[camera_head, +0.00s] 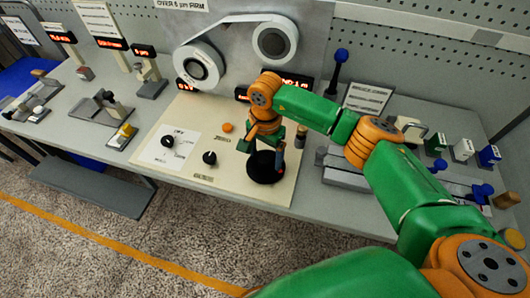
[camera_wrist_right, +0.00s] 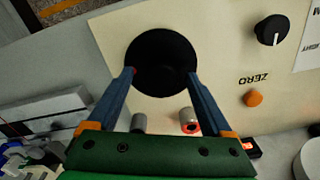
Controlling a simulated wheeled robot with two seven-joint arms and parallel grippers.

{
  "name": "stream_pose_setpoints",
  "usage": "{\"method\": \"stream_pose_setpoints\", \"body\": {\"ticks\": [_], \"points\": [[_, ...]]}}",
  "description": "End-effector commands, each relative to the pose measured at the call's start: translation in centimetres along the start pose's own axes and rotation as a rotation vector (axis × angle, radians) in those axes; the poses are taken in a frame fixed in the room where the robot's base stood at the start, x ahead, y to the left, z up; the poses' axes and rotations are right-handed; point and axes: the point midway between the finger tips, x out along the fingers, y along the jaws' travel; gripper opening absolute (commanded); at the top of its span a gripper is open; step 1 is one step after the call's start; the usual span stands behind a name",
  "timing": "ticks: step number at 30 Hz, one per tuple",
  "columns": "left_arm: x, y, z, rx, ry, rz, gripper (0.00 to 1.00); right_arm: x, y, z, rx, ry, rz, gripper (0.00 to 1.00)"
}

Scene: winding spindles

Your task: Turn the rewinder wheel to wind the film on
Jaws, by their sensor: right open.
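The rewinder wheel is a black disc (camera_head: 265,168) near the front edge of the cream panel in the head view. In the right wrist view, the black wheel (camera_wrist_right: 161,58) shows as a plain dark round, with no handle that I can make out. My right gripper (camera_wrist_right: 161,74) is open, with one blue finger at each side of the wheel's lower part in that picture. Whether the fingers touch the wheel I cannot tell. White film (camera_head: 233,19) runs between two reels, a left reel (camera_head: 199,66) and a right reel (camera_head: 275,41). My left gripper is not in view.
The cream panel (camera_head: 225,190) also bears an orange button (camera_head: 227,127) and two black knobs, one at the left (camera_head: 167,141) and one nearer the wheel (camera_head: 209,157). Short grey posts (camera_wrist_right: 138,123) stand beside the gripper. Small fixtures (camera_head: 118,133) occupy the bench's left side.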

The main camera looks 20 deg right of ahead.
Motion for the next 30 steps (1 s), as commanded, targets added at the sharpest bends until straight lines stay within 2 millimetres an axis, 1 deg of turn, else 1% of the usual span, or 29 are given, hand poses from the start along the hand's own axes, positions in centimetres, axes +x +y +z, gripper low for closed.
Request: {"method": "stream_pose_setpoints", "body": {"ticks": [1,2,3,5,6,8,9,10,16,20,26,30], "points": [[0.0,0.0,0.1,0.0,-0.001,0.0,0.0,0.0,0.0,0.0,0.0,0.0,0.0,0.82],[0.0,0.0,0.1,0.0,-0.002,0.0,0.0,0.0,0.0,0.0,0.0,0.0,0.0,0.73],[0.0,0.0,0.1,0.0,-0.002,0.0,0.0,0.0,0.0,0.0,0.0,0.0,0.0,0.63],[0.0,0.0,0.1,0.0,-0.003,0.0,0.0,0.0,0.0,0.0,0.001,0.0,0.0,0.46],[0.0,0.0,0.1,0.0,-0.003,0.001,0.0,0.0,0.0,0.0,0.001,0.0,0.0,0.36],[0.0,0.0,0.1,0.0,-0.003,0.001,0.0,0.0,0.0,0.0,0.001,0.0,0.0,0.19],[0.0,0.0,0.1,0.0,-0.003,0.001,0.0,0.0,0.0,0.0,0.001,0.0,0.0,0.09],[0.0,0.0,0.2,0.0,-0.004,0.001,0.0,0.0,0.0,0.0,0.001,0.0,0.0,0.01],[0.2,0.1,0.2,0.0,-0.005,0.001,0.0,0.0,0.0,0.0,0.015,0.001,0.0,0.0],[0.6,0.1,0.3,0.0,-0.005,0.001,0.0,0.1,0.0,-0.1,0.056,0.001,0.0,0.0],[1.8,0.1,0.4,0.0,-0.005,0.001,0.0,0.2,0.0,-0.1,0.187,0.002,0.0,0.0],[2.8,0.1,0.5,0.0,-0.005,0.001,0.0,0.3,-0.1,-0.1,0.315,0.003,-0.002,0.0]]}}
